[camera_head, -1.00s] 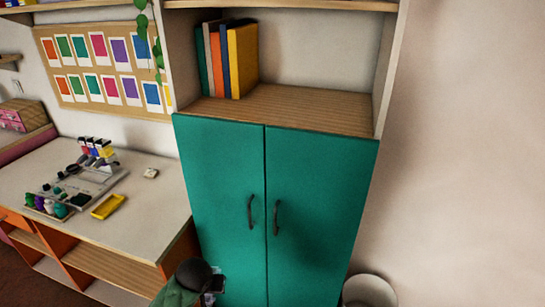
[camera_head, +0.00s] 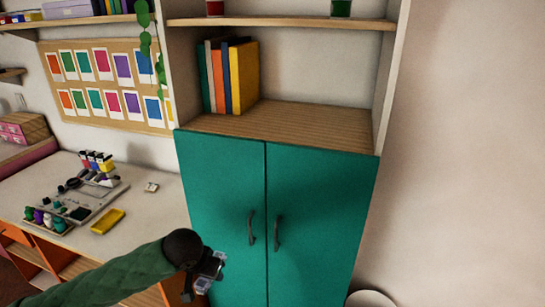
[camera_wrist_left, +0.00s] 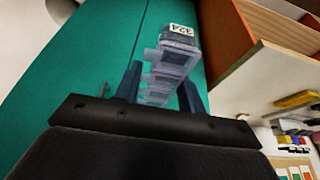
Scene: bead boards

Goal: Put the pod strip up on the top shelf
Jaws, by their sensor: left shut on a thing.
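The pod strip (camera_wrist_left: 169,68) is a clear strip of several small compartments with a white label at its far end. My left gripper (camera_wrist_left: 158,92) is shut on it in the left wrist view. In the head view the left gripper (camera_head: 208,268) is at the bottom, in front of the left teal door and well below the open shelves, with the pod strip (camera_head: 204,284) small in its jaws. The top shelf (camera_head: 285,22) is a wooden board at the upper edge, with the bottoms of two jars on it. My right gripper is not in view.
A lower wooden shelf (camera_head: 300,122) holds several upright books (camera_head: 242,75) at its left, and its right part is clear. The teal cabinet doors (camera_head: 320,220) are closed. A desk (camera_head: 150,205) with small items stands at left. A hanging plant (camera_head: 145,40) is beside the cabinet.

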